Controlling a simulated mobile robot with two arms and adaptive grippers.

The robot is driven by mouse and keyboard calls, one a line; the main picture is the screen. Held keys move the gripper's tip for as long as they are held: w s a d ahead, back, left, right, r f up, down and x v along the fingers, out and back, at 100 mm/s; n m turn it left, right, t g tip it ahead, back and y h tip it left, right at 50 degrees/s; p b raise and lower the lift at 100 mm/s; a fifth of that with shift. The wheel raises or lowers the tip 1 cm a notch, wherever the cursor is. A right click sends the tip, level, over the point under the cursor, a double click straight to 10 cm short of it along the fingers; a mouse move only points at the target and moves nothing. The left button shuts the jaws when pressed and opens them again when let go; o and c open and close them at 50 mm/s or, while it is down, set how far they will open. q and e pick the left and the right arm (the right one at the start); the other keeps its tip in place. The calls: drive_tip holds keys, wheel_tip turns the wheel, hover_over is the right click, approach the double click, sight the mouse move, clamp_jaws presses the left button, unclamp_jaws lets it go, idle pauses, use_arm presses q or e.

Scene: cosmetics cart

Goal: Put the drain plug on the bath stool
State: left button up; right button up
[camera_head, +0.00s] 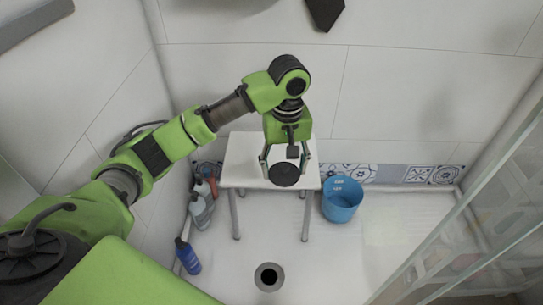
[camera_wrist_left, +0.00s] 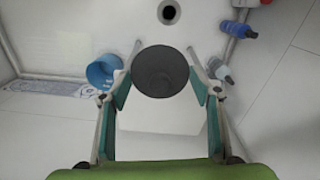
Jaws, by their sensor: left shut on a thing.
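The drain plug is a dark round disc (camera_head: 284,174), held at the fingertips of my left gripper (camera_head: 285,165). In the left wrist view the plug (camera_wrist_left: 160,72) sits between the two fingers of the left gripper (camera_wrist_left: 162,75). The bath stool (camera_head: 238,165) is white with grey legs and stands against the back wall. In the head view the plug overlaps the stool's seat near its front edge. The stool's white top also shows in the wrist view (camera_wrist_left: 160,140). The height of the plug over the seat is hard to tell. My right gripper is not seen.
A blue bucket (camera_head: 342,200) stands right of the stool. Several bottles stand at the left, with a blue bottle (camera_head: 187,256) nearest. The floor drain hole (camera_head: 268,277) is open in front of the stool. Glass panels (camera_head: 470,215) stand at the right.

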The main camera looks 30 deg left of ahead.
sight(279, 171)
use_arm(q)
drive_tip(key=f, duration=0.1)
drive_tip(key=a+f, duration=0.1)
drive_tip(key=f, duration=0.1)
drive_tip(key=shift+w+a+n, duration=0.3)
drive_tip(key=shift+a+n, duration=0.05)
drive_tip(key=shift+n, duration=0.05)
drive_tip(key=w+a+f+b, duration=0.1)
drive_tip(key=w+a+f, duration=0.1)
drive_tip(key=w, duration=0.1)
drive_tip(key=w+a+f+b, duration=0.2)
drive_tip(key=w+a+f, duration=0.1)
drive_tip(key=w+a+f+b, duration=0.2)
drive_tip(key=w+f, duration=0.1)
drive_tip(key=shift+w+a+f, duration=0.2)
drive_tip(key=shift+w+a, duration=0.05)
drive_tip(key=shift+w, duration=0.05)
drive_tip(key=shift+w+a+f, duration=0.15)
drive_tip(key=shift+w+f, duration=0.1)
drive_tip(key=shift+f, duration=0.05)
wheel_tip(279, 171, down, 3)
drive_tip(key=shift+w+a+f+b, duration=0.1)
drive_tip(key=shift+w+a+b, duration=0.05)
drive_tip(key=shift+b, duration=0.5)
drive_tip(key=shift+f, duration=0.1)
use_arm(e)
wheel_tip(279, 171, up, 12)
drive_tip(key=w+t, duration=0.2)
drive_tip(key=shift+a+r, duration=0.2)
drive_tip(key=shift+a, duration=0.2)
